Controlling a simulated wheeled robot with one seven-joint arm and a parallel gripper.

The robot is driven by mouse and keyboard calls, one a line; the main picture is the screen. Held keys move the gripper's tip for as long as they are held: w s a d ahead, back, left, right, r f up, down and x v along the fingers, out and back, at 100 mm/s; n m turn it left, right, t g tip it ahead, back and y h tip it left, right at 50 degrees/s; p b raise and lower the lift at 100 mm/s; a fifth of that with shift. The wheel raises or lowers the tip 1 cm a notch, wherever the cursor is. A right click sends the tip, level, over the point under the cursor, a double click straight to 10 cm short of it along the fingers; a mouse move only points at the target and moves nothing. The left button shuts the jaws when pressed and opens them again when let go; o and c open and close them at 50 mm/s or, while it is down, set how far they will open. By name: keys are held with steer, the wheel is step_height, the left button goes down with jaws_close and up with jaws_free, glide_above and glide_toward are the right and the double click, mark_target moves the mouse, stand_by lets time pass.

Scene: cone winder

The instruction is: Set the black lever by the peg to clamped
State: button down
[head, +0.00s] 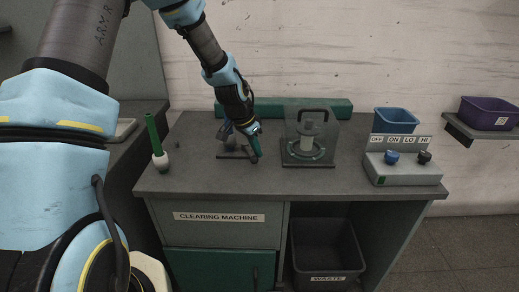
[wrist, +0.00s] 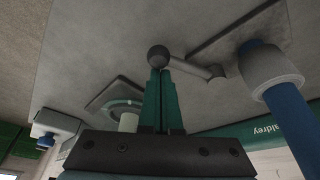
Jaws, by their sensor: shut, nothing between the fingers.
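The black lever shows in the wrist view as a dark arm (wrist: 200,68) with a round ball knob (wrist: 158,55). It lies out to one side of the peg's dark plate (wrist: 215,35). The peg, blue with a pale collar (wrist: 270,72), stands at the right of that view. In the head view the plate (head: 232,155) is partly hidden by my arm. My gripper (head: 257,157) is low over the bench at the plate's right side. Its green fingers (wrist: 160,76) are shut and empty, with their tips right at the knob; whether they touch it I cannot tell.
A machine with a clear cover and black handle (head: 314,111) stands right of my gripper. Further right are a knob box (head: 403,172) and a blue bin (head: 396,121). A green rod with a white bulb (head: 160,160) stands left. The front bench strip is clear.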

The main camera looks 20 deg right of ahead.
mark_target(250, 157)
steer(key=a+m+p, duration=0.1)
steer(key=m, duration=0.1)
steer(key=a+m+g+p, duration=0.1)
steer(key=a+m, duration=0.1)
steer(key=shift+w+a+r+g, duration=0.15)
steer(key=shift+g, duration=0.15)
steer(key=a+m+p, duration=0.1)
steer(key=m, duration=0.1)
steer(key=w+a+m+g+p, duration=0.1)
steer(key=m, duration=0.1)
steer(key=shift+w+a, duration=0.1)
steer(key=shift+a, duration=0.1)
steer(key=shift+w+a+p, duration=0.35)
steer(key=shift+w+a, duration=0.2)
steer(key=shift+a, duration=0.05)
steer(key=d, duration=0.1)
steer(key=s+d, duration=0.2)
steer(key=shift+s+d+r, duration=0.15)
steer(key=shift+r, duration=0.1)
steer(key=b+v, duration=0.2)
steer(key=v, duration=0.8)
steer(key=shift+w, duration=0.35)
